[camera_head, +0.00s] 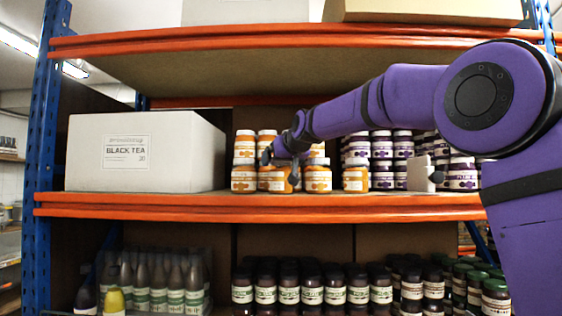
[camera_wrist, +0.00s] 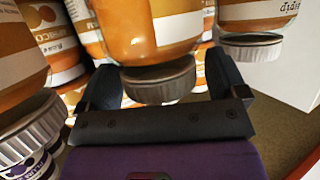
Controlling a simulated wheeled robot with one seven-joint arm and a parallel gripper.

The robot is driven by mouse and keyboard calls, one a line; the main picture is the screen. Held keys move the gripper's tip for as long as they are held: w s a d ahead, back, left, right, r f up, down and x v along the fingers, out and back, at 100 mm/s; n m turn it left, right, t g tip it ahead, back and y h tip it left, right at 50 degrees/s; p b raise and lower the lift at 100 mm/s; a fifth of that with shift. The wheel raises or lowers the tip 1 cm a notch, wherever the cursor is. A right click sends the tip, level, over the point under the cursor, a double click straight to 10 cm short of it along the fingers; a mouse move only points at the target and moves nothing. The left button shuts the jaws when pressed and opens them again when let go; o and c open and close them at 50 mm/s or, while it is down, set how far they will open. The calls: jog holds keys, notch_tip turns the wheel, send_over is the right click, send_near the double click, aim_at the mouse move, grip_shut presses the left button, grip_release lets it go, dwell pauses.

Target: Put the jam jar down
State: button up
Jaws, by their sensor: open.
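The jam jar (camera_head: 281,184), with orange contents and a white label, appears to stand on the middle shelf (camera_head: 330,200) in the front of the orange jar group. In the wrist view this jar (camera_wrist: 150,28) appears inverted, its grey lid (camera_wrist: 160,84) towards my gripper. My gripper (camera_head: 281,166) is open. Its two dark fingers (camera_wrist: 168,82) are on either side of the jar near the lid. Whether they touch it, I cannot tell. The jar's base is out of the wrist view.
Other orange jars (camera_head: 243,178) stand close beside it. A single orange jar (camera_head: 355,179) and stacked purple jars (camera_head: 383,172) are to the right. A white BLACK TEA box (camera_head: 145,152) is left. The upper shelf (camera_head: 300,43) runs overhead.

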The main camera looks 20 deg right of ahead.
jog(key=v, duration=1.2)
jog(key=shift+r, duration=0.1)
jog(key=s+d+f+m+g+h, duration=0.1)
jog(key=s+f+g, duration=0.3)
jog(key=s+f, duration=1.2)
jog(key=s+d+f+g+h, duration=0.1)
jog(key=s+d+f+g, duration=0.3)
jog(key=s+f, duration=1.2)
jog(key=s, duration=0.5)
jog(key=shift+s+m, duration=0.3)
jog(key=shift+m, duration=0.1)
jog(key=shift+o, duration=0.4)
jog(key=shift+f, duration=0.1)
